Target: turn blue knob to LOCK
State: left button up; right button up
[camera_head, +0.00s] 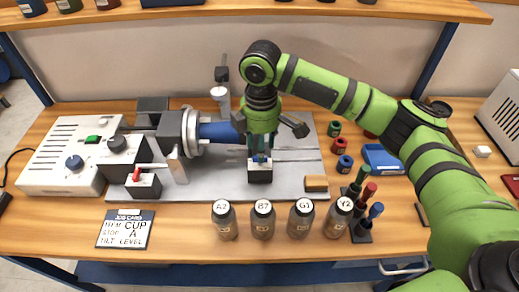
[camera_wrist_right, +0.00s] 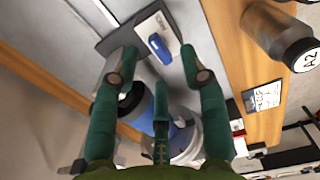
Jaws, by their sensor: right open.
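A small elongated blue knob (camera_wrist_right: 160,48) sits on a white plate on a dark block in the right wrist view. In the head view the dark block (camera_head: 260,176) stands on the grey base plate, under my right gripper (camera_head: 261,150), which mostly hides the knob. In the wrist view my right gripper (camera_wrist_right: 160,72) is open, its green fingers spread and empty, with the knob just beyond the fingertips. I see no contact, and the LOCK marking cannot be read. Another blue round knob (camera_head: 74,162) is on the white control box at left. My left gripper is not in view.
A rotary chuck (camera_head: 190,132) holds a blue cylinder (camera_head: 217,131) left of the gripper. Labelled bottles (camera_head: 263,220) stand along the front, with coloured-handled tools (camera_head: 364,208) to their right. A job card (camera_head: 126,229) lies front left. A wooden block (camera_head: 316,184) lies right of the dark block.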

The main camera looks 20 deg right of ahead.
jog(key=f, duration=0.2)
jog(key=shift+w+f, duration=0.2)
jog(key=shift+f, duration=0.5)
grip_shut()
jog(key=shift+p, duration=0.3)
jog(key=n+p, duration=0.4)
jog(key=p, duration=0.1)
jog(key=shift+a+r, duration=0.1)
jog(key=shift+r, duration=0.15)
jog(key=n+p, duration=0.2)
jog(key=n, duration=0.1)
jog(key=shift+a, duration=0.1)
jog(key=n+p, duration=0.1)
jog(key=n, duration=0.1)
jog(key=shift+f+n+p, duration=0.1)
jog(key=shift+n+p, duration=0.3)
jog(key=n+p, duration=0.1)
jog(key=n, duration=0.1)
jog(key=shift+a+n, duration=0.1)
jog(key=shift+n, duration=0.3)
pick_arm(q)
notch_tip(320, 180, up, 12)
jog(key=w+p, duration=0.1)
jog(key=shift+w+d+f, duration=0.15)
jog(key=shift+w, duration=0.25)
pick_arm(e)
jog(key=n, duration=0.5)
jog(key=shift+f, duration=0.1)
jog(key=shift+s+n, duration=0.1)
jog(key=shift+n, duration=0.2)
